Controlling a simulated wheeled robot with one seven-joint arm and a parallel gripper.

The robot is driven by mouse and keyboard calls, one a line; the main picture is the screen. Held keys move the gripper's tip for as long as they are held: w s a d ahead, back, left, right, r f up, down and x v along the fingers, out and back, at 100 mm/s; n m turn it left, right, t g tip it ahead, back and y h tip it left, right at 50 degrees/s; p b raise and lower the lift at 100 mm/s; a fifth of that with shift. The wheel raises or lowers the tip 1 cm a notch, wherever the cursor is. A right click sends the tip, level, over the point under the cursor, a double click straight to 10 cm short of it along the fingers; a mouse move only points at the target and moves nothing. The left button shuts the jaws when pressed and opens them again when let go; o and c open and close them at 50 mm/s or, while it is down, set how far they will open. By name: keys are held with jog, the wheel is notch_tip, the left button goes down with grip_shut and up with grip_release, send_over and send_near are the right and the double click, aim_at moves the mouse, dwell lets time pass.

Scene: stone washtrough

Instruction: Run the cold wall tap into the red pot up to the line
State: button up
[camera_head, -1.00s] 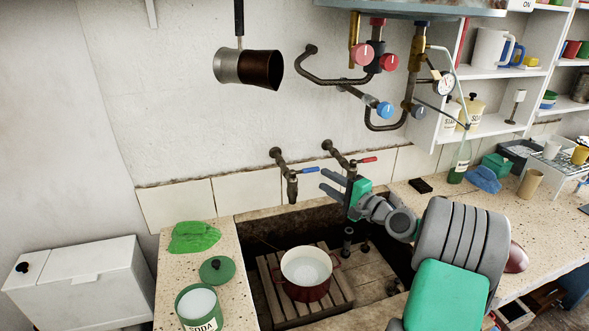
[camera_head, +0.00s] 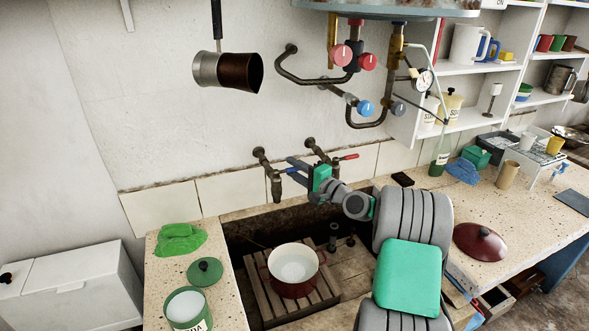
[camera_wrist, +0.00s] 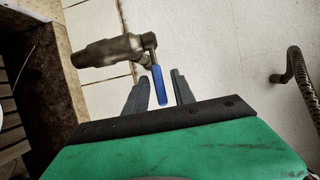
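The cold tap (camera_head: 275,188) with a blue lever is the left of two wall taps above the trough. In the wrist view its blue lever (camera_wrist: 160,86) lies between the two fingers of my gripper (camera_wrist: 161,78). The fingers are open, with a gap visible on each side of the lever. In the head view my gripper (camera_head: 294,170) is at this lever, which it largely hides. The red pot (camera_head: 294,288) stands upright in the trough, below and slightly right of the spout. Its inside is pale; I cannot make out a line or water level.
The pot stands on a slatted wooden rack (camera_head: 262,297). The right tap has a red lever (camera_head: 348,157). A soda tin (camera_head: 187,310), green lid (camera_head: 205,271) and green cloth (camera_head: 180,239) are on the left ledge. A dark red lid (camera_head: 480,242) lies on the right counter.

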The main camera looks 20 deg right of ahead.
grip_shut()
dwell(1.2)
